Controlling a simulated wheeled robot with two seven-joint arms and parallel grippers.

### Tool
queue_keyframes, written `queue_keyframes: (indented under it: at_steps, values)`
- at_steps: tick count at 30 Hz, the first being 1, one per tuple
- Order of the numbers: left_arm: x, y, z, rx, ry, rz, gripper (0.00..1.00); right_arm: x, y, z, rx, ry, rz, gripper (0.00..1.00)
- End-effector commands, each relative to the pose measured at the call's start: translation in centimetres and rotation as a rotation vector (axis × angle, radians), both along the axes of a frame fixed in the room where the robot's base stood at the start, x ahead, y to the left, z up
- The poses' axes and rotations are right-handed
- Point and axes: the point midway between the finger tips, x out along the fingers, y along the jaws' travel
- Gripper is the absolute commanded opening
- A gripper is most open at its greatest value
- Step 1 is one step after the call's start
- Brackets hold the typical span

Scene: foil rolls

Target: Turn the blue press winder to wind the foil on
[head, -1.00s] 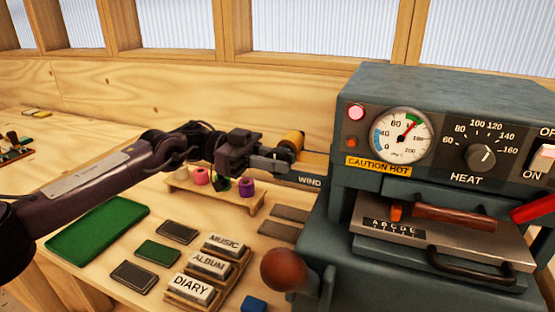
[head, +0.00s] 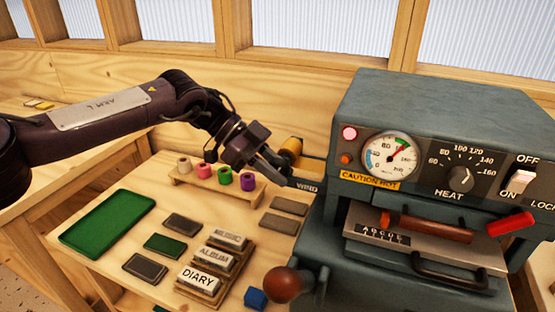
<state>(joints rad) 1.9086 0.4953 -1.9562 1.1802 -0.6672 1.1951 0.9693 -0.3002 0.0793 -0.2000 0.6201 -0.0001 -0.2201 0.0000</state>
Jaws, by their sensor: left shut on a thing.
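The blue-grey press (head: 440,110) stands at the right. Its winder (head: 306,187), by the WIND label, is at the press's left side and is mostly hidden. A gold foil roll (head: 291,147) sits just above and behind it. My left gripper (head: 279,169) reaches in from the left, tilted down to the right, with its fingers shut at the winder just below the gold roll. The exact grip is small and partly hidden. My right gripper is not in view.
Spare foil rolls (head: 224,175) stand on a wooden rack (head: 215,194) below my left gripper. Type blocks (head: 199,278), dark plates (head: 182,224) and a green mat (head: 107,223) lie on the bench. A brown ball-ended lever (head: 283,284) juts from the press's front left.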

Motion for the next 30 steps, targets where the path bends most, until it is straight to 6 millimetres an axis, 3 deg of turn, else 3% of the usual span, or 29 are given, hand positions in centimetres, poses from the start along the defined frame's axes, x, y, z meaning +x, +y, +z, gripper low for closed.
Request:
queue_keyframes:
  at_steps: [15, 16, 21, 30]
  values:
    - [-0.01, -0.06, 0.05, 0.025, -0.008, 0.000, 0.00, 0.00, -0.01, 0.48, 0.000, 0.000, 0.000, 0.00]
    - [-0.01, -0.06, 0.06, 0.024, -0.009, -0.001, 0.23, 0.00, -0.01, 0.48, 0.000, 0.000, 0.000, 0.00]
    - [-0.01, -0.05, 0.04, 0.024, -0.009, -0.001, 0.44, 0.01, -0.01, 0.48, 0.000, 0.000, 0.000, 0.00]
    - [0.09, 0.14, 0.12, 0.025, -0.009, 0.001, 0.44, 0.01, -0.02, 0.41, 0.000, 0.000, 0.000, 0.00]
